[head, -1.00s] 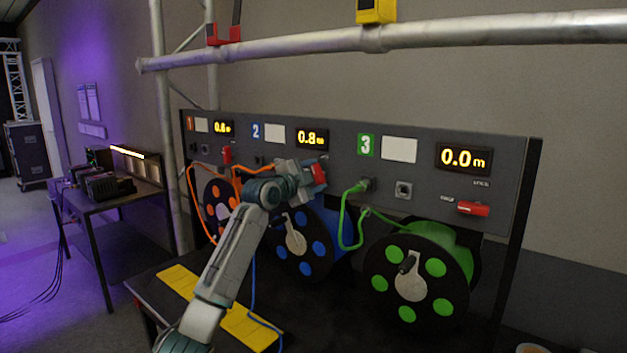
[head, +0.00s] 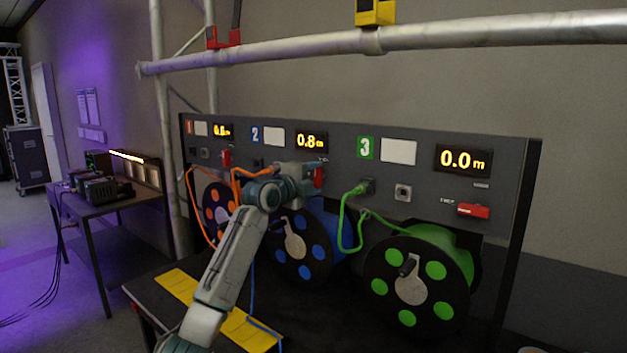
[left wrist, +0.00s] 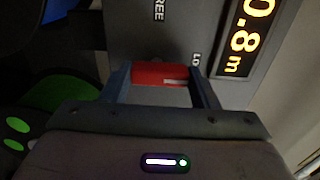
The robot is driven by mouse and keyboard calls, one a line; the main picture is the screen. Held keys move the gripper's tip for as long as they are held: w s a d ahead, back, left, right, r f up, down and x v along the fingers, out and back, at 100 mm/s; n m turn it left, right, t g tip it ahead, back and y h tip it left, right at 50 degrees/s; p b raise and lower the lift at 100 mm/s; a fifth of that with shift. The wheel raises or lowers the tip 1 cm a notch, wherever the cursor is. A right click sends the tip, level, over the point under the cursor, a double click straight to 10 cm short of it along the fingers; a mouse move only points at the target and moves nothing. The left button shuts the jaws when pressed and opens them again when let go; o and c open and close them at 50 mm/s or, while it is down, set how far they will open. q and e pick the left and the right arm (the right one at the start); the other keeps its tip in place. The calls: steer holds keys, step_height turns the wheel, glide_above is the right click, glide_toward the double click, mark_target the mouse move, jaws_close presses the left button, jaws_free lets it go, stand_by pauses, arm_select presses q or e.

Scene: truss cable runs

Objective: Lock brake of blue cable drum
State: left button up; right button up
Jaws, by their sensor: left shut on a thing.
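The blue cable drum (head: 320,252) sits under panel section 2, with a dark front flange, blue spots and a pale crank plate. The lever lies beside a partly hidden label reading "LO". A label ending in "REE" is farther off. My right gripper is not in view.
The green drum (head: 425,275) stands at right, its red lever (head: 473,210) horizontal. The orange drum (head: 217,212) is at left, its lever (head: 226,158) upright. A green cable (head: 345,222) hangs between the blue and green drums. A truss pipe (head: 290,48) crosses above the panel.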

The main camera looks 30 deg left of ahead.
arm_select(q)
steer(key=o, duration=1)
steer(key=shift+s+a+f+b, duration=0.1)
steer(key=shift+s+b, duration=0.2)
steer(key=shift+s, duration=0.15)
steer(key=s+b, duration=0.1)
steer(key=s, duration=0.2)
steer(key=s+b, duration=0.1)
steer(key=s, duration=0.2)
steer(key=s+b, duration=0.1)
steer(key=s, duration=0.2)
steer(key=shift+s+a+b, duration=0.3)
steer(key=shift+s+b, duration=0.1)
